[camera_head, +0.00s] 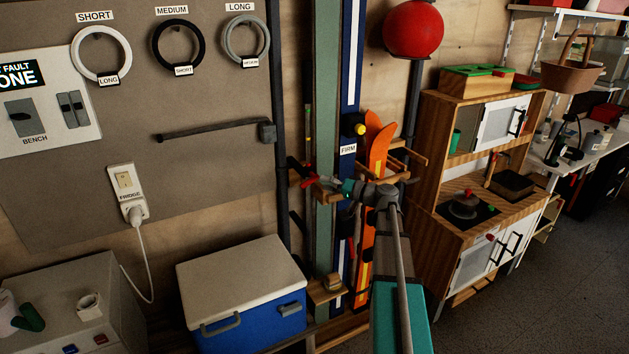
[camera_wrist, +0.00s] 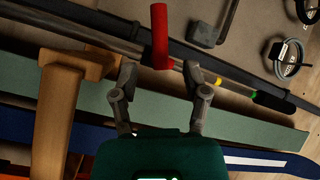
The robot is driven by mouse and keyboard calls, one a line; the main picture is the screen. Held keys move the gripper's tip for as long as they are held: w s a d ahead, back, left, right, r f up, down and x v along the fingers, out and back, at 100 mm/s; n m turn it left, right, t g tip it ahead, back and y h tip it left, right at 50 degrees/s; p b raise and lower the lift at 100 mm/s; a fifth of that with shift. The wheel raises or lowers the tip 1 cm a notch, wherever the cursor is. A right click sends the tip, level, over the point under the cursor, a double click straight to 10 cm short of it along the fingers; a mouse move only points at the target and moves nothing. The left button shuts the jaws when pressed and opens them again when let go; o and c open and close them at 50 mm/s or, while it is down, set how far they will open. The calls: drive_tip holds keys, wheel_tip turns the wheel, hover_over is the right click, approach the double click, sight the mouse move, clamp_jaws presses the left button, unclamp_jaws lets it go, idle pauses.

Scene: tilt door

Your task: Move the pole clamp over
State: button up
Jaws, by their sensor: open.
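A thin pole (camera_wrist: 120,48) runs diagonally across the wrist view, with red, yellow and green bands and a dark right end. A red handle (camera_wrist: 159,38) meets it; this seems to be the pole clamp, though its body is not clear. The handle's lower end shows just beyond and between my fingertips. My gripper (camera_wrist: 160,76) is open, with one finger on each side of the handle's line and nothing clearly held. In the head view my gripper (camera_head: 325,186) is in front of the green board, close to a red part (camera_head: 309,181); contact cannot be told.
A green board (camera_head: 325,100) and a blue board (camera_head: 349,80) with a yellow knob (camera_head: 360,129) stand behind my gripper. A wooden peg (camera_wrist: 58,120) is left in the wrist view. A cooler (camera_head: 240,270), orange skis (camera_head: 372,150) and a toy kitchen (camera_head: 465,190) are nearby.

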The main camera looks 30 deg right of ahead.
sight(313, 180)
drive_tip(key=shift+x, duration=2.55)
clamp_jaws()
